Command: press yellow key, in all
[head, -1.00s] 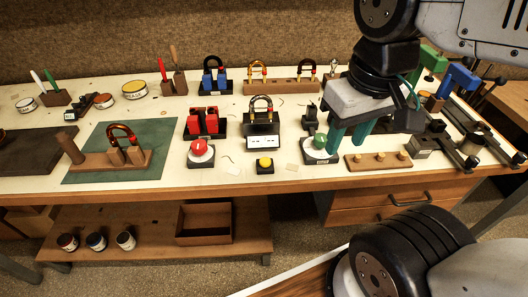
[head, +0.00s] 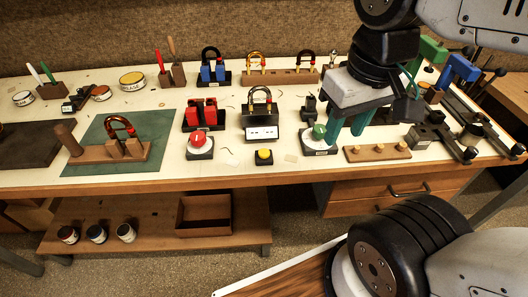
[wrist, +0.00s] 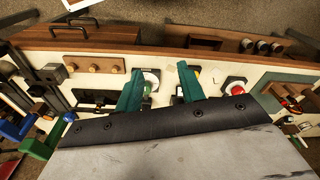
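The yellow key (head: 264,155) is a small round yellow button on a dark square base near the front edge of the workbench. It is uncovered in the head view; in the wrist view a little yellow (wrist: 197,73) shows beside one finger. My gripper (head: 347,131) has two teal fingers pointing down, apart, with nothing seen between them. It is to the right of the yellow key, close to the green knob (head: 319,132). In the wrist view the gripper (wrist: 161,78) is over the bench. Whether a finger touches the green knob's stand is unclear.
A red knob (head: 198,139) stands left of the yellow key. A black stand with a padlock-shaped piece (head: 260,114) is behind the key. A wooden block with pegs (head: 377,152) lies right of my gripper. Pale cards lie beside the key.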

